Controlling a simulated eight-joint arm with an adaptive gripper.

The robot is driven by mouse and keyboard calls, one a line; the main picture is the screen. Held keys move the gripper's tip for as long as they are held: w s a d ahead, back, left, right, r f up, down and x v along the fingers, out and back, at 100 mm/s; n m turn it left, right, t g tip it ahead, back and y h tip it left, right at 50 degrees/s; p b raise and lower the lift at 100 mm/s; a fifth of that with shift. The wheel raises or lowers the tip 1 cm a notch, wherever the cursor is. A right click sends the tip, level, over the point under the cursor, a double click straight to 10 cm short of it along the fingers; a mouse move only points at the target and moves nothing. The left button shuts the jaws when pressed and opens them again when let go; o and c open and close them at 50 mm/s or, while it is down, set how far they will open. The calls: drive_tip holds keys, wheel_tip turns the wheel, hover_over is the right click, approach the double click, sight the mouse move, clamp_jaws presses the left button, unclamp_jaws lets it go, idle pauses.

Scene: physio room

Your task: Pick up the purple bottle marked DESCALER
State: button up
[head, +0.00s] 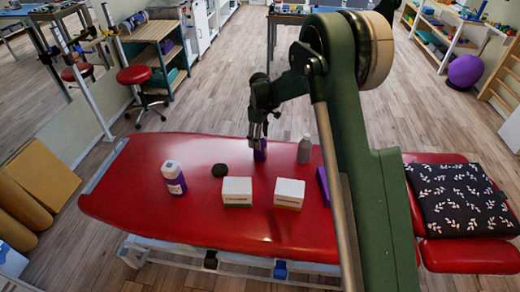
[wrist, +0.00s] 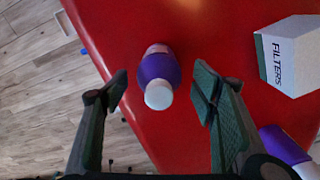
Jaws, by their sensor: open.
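A purple bottle (head: 260,153) stands near the far edge of the red treatment table, directly below my gripper (head: 263,133). In the wrist view the purple bottle (wrist: 158,72) has a white cap and lies between the two spread fingers of my gripper (wrist: 160,85), with a gap on both sides. No marking on it can be read. A second bottle, white and purple (head: 174,178), stands to the left on the table; a purple and white bottle (wrist: 284,146) also shows at the lower right of the wrist view.
The red table (head: 135,205) also holds two white boxes (head: 237,191) (head: 289,193), a dark round object (head: 220,170), a grey bottle (head: 304,151) and a purple block (head: 323,186). In the wrist view, a box marked FILTERS (wrist: 290,55) stands right of the fingers.

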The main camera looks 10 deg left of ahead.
drive_tip(key=shift+f, duration=2.15)
drive_tip(key=c, duration=1.3)
drive_tip(key=shift+r, duration=0.2)
drive_tip(key=shift+r+p, duration=0.3)
drive_tip(key=shift+r, duration=4.55)
